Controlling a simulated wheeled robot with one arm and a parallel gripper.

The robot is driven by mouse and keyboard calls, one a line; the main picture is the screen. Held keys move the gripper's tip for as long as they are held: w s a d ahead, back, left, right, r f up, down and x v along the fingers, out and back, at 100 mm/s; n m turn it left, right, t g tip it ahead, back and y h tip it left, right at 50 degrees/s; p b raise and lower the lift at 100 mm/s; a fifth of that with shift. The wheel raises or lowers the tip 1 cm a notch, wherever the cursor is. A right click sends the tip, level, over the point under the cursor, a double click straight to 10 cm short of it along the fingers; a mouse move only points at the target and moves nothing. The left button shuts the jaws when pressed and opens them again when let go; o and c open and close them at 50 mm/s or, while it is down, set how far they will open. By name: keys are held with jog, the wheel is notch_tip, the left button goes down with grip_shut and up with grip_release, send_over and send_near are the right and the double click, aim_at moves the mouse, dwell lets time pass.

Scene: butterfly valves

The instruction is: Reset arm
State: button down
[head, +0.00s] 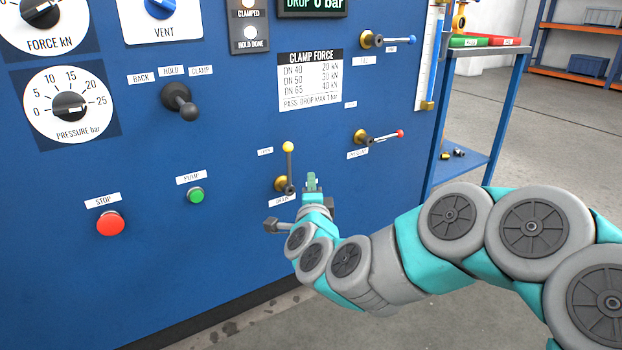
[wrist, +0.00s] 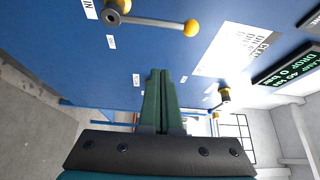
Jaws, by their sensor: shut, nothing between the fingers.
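My gripper (head: 312,181) is in front of the blue panel, close to the yellow-knobbed drain lever (head: 289,165). In the wrist view my gripper (wrist: 160,72) has its two green fingers together with nothing between them. The lever stands upright on its brass valve in the head view. In the wrist view the lever (wrist: 150,21) lies across the top, apart from the fingertips. My gripper and wrist hide a little of the panel beside the lever's pivot.
The blue panel (head: 240,240) carries a red stop button (head: 110,223), a green pump button (head: 195,195), a black clamp lever (head: 180,102) and a red-tipped valve lever (head: 379,137). A blue-framed cart (head: 483,45) stands right of the panel. Open floor (head: 540,130) lies further right.

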jog(key=shift+s+f, duration=0.1)
jog(key=shift+s, duration=0.35)
